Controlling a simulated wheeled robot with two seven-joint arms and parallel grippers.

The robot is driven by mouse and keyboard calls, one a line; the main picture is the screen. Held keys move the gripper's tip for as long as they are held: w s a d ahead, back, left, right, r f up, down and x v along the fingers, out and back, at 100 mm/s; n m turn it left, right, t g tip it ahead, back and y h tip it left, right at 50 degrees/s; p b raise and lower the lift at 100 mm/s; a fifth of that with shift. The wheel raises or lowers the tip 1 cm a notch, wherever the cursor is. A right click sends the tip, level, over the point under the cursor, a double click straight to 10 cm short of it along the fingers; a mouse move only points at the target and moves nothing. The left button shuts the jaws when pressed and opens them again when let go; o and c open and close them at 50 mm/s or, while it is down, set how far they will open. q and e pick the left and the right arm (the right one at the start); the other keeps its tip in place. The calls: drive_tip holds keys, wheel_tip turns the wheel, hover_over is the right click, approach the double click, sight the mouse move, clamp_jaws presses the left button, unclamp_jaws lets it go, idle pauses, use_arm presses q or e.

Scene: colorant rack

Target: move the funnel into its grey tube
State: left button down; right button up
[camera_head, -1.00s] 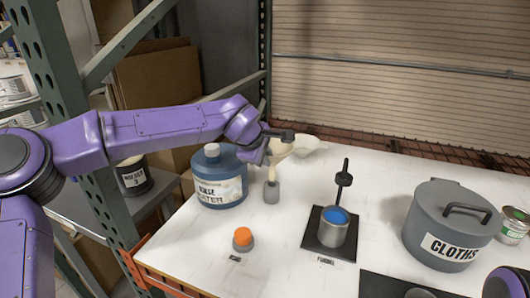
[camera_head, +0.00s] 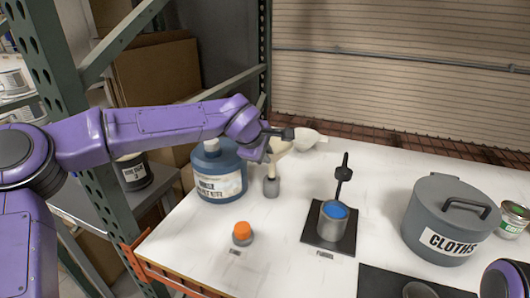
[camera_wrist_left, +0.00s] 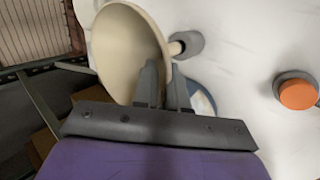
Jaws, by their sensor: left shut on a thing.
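The cream funnel (camera_wrist_left: 122,45) fills the upper left of the left wrist view, with its wide mouth facing the camera. In the head view, the funnel (camera_head: 264,173) is partly hidden by my gripper and its narrow end points down at the grey tube (camera_head: 271,188). The tube also shows in the left wrist view (camera_wrist_left: 188,44). The narrow end meets the tube's top; I cannot tell how deep it sits. My left gripper (camera_head: 280,140) is shut on the funnel near its rim, and its fingers show in the left wrist view (camera_wrist_left: 164,88). My right gripper is out of view.
A blue water bottle (camera_head: 219,168) stands left of the tube. A white bowl-like thing (camera_head: 308,140) lies behind. An orange-capped piece (camera_head: 242,231), a can (camera_head: 334,222) on a black plate and a grey cloths pot (camera_head: 445,222) stand on the white table, with clear space between.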

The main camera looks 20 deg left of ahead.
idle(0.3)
use_arm(q)
drive_tip(key=shift+p, duration=0.45)
wheel_tip(320, 180, down, 7)
drive_tip(key=b, duration=0.2)
drive_tip(key=shift+r+b, duration=0.2)
drive_tip(key=shift+b, duration=0.15)
idle(2.2)
drive_tip(key=c, duration=1.1)
unclamp_jaws()
drive_tip(key=shift+r, duration=0.1)
drive_tip(key=b+v, duration=0.1)
drive_tip(key=v, duration=0.9)
drive_tip(key=shift+r, duration=0.2)
